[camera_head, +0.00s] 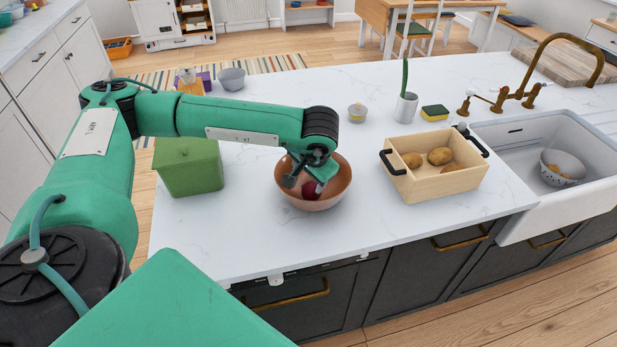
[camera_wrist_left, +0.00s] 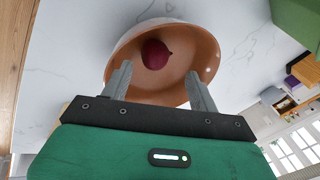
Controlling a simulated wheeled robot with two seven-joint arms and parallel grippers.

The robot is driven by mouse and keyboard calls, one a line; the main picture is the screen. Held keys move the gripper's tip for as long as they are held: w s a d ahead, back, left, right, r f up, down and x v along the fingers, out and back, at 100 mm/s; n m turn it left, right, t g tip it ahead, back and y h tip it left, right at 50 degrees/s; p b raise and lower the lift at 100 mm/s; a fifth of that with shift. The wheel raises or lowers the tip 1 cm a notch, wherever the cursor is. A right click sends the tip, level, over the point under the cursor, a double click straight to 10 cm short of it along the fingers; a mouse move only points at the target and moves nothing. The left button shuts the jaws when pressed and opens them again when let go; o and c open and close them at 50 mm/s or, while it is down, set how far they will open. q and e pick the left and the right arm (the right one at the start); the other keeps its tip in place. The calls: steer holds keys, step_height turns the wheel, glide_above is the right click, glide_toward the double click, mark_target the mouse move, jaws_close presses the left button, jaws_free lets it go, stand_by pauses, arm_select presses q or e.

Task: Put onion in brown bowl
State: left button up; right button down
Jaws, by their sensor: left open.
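The brown bowl (camera_head: 325,203) stands on the white marble counter, near its front edge. The dark red onion (camera_head: 311,190) lies inside the bowl, partly hidden by my gripper in the head view. In the left wrist view the onion (camera_wrist_left: 155,54) is in the bowl (camera_wrist_left: 197,46), beyond my fingertips. My left gripper (camera_head: 305,183) is over the bowl, pointing down into it. Its two fingers (camera_wrist_left: 158,80) are spread apart with nothing between them. My right gripper is not in view.
A green box (camera_head: 189,167) stands left of the bowl. A wooden crate (camera_head: 455,182) with black handles holds several potatoes to the right. The white sink (camera_head: 520,140) holds a colander (camera_head: 562,168). Marble is clear behind and in front of the bowl.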

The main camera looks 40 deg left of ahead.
arm_select(q)
steer(key=b+v, duration=0.3)
steer(key=v, duration=0.7)
steer(key=shift+d+r, duration=0.2)
steer(key=shift+r, duration=0.05)
steer(key=shift+s, duration=0.15)
